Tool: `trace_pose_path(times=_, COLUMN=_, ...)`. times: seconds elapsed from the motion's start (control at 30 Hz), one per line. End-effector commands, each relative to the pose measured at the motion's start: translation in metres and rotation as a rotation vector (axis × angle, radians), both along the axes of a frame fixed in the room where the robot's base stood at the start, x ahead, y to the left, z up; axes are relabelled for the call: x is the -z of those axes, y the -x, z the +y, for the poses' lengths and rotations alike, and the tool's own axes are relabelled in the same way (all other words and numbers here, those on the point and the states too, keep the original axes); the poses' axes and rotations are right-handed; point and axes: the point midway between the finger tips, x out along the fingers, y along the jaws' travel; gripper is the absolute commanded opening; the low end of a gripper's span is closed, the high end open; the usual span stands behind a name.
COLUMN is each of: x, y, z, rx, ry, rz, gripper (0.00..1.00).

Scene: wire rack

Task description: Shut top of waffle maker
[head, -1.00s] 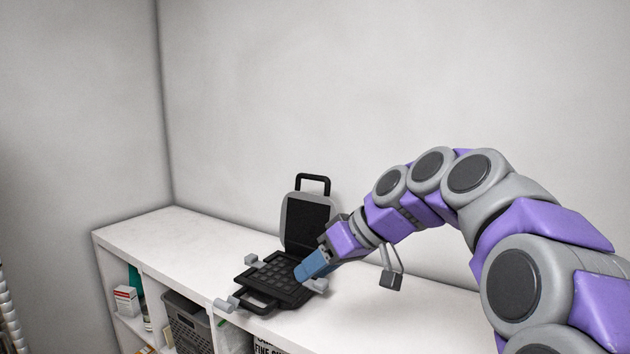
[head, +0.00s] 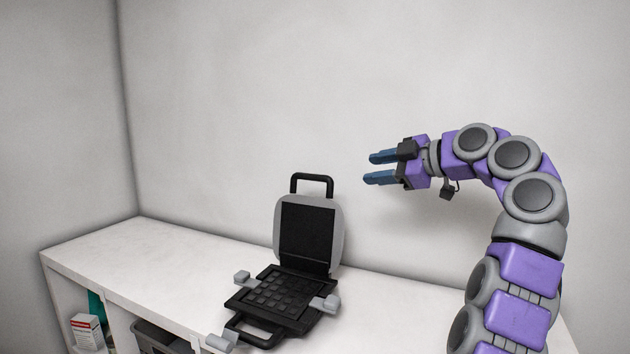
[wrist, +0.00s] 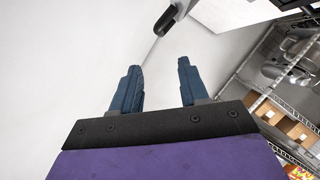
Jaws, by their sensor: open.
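The waffle maker (head: 285,285) stands on the white shelf top with its lid (head: 308,238) raised upright toward the back wall. The lid has a grey shell, a dark inner plate and a black handle (head: 312,178) on top. The base shows a dark grid plate with a black handle at the front. My gripper (head: 375,169) is open and empty, up and to the right of the lid, apart from it, with its fingers pointing left. In the wrist view my two blue fingers (wrist: 157,82) are spread apart, and a piece of a dark handle (wrist: 166,20) shows beyond them.
The white shelf top (head: 130,250) is clear to the left and right of the waffle maker. A wall rises close behind it. Below, the cubbies hold a small box (head: 87,331) and a dark basket (head: 158,338).

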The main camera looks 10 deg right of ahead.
Motion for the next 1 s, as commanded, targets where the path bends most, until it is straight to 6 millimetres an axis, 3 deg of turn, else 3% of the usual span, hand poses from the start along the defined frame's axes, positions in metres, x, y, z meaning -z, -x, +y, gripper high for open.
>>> trace_pose_path(times=0.23, x=0.002, y=0.001, z=-0.001, rx=-0.005, ry=0.059, rz=-0.057, gripper=0.44)
trace_pose_path(times=0.43, x=0.006, y=-0.011, z=0.008, rx=-0.007, ry=0.058, rz=-0.056, gripper=0.44)
trace_pose_path(times=1.0, x=0.033, y=-0.087, z=0.073, rx=-0.009, ry=0.056, rz=-0.05, gripper=0.44)
